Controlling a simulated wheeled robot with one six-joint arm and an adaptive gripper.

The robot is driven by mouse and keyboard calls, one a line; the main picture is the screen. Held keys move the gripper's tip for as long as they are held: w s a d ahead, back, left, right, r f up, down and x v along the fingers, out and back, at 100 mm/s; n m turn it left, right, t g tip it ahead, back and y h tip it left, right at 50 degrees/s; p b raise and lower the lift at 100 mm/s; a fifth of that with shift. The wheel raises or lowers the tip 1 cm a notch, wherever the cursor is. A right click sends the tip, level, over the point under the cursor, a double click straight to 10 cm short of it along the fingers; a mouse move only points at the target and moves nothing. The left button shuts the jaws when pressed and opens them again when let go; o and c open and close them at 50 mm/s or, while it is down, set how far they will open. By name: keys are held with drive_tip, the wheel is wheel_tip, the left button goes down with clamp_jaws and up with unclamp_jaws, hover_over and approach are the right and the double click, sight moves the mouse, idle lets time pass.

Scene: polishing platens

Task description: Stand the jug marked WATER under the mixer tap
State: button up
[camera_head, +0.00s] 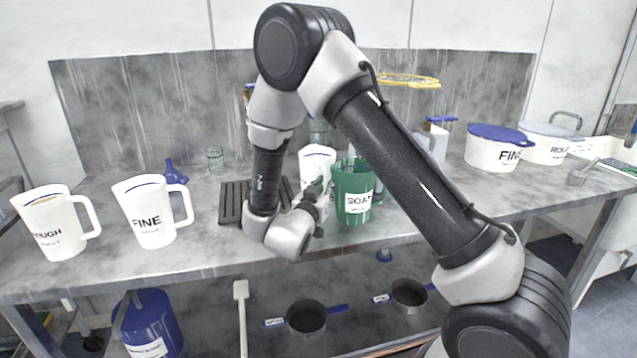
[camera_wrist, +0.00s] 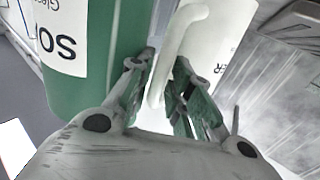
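The white jug marked WATER (camera_head: 316,160) is on the bench behind my gripper, just left of the green SOAP jug. Its lower part is hidden in the head view. In the wrist view, its white body (camera_wrist: 225,35) shows the end of its label, and its handle lies between my fingers. My gripper (camera_head: 317,190) is closed in around that handle (camera_wrist: 165,62); it also shows in the wrist view (camera_wrist: 164,62). Whether the jug's base touches the bench is hidden. I cannot make out the mixer tap clearly.
The green SOAP jug (camera_head: 352,178) stands close beside my gripper, also in the wrist view (camera_wrist: 110,50). White jugs marked ROUGH (camera_head: 48,225) and FINE (camera_head: 145,215) stand at left. A dark slatted rack (camera_head: 230,205) lies beside my wrist. Lidded tubs (camera_head: 490,150) stand at right.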

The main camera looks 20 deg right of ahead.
clamp_jaws()
drive_tip(key=shift+r, duration=0.1)
